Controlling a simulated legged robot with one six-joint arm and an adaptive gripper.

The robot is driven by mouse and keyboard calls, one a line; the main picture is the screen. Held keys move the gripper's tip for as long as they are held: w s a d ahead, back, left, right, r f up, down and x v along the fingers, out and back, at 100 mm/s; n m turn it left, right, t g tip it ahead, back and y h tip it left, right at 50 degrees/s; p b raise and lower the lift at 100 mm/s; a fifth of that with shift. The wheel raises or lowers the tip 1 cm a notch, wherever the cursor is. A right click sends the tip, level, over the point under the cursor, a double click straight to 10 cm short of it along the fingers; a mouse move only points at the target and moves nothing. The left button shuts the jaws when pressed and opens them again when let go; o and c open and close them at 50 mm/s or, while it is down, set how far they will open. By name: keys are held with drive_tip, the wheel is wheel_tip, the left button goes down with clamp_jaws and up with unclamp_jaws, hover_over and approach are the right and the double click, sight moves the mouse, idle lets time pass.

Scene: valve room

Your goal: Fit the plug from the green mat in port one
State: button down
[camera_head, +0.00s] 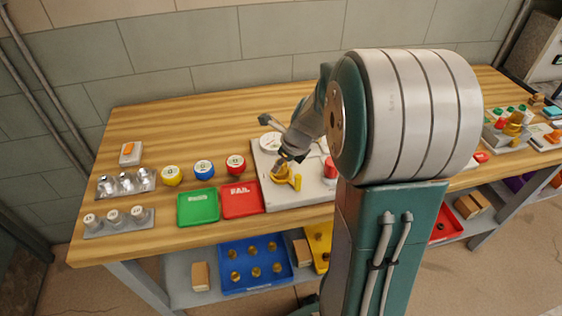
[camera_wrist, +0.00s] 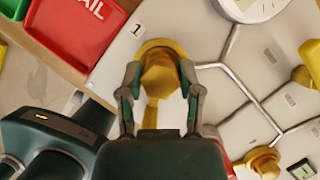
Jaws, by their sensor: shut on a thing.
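My gripper (camera_wrist: 160,80) is shut on a brass hex-headed plug (camera_wrist: 161,72), with one finger on each side of it. The plug is at the light grey board (camera_wrist: 120,62), just below the printed label 1 that marks port one. A yellow-brass ring shows behind the plug's head; how deep the plug sits in the port is hidden. In the head view my gripper (camera_head: 283,168) is low over the board's left part (camera_head: 262,160). A green tray (camera_head: 198,206) lies left of the board and looks empty. I cannot tell whether it is the green mat.
A red FAIL tray (camera_head: 241,199) lies between the green tray and the board. A round gauge (camera_head: 271,142), a yellow handle (camera_head: 297,183) and another brass fitting (camera_wrist: 262,162) are on the board. Coloured round pots (camera_head: 204,169) stand behind the trays. My arm hides the right part.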

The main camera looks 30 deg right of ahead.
drive_tip(key=shift+f, duration=0.75)
idle(1.0)
drive_tip(key=shift+s+a+f, duration=0.1)
drive_tip(key=shift+s+f, duration=0.15)
drive_tip(key=shift+f, duration=0.25)
idle(0.7)
drive_tip(key=c, duration=0.6)
unclamp_jaws()
drive_tip(key=o, duration=0.4)
drive_tip(key=shift+w, duration=0.15)
drive_tip(key=shift+o, duration=0.2)
drive_tip(key=shift+w, duration=0.1)
drive_tip(key=shift+r, duration=4.15)
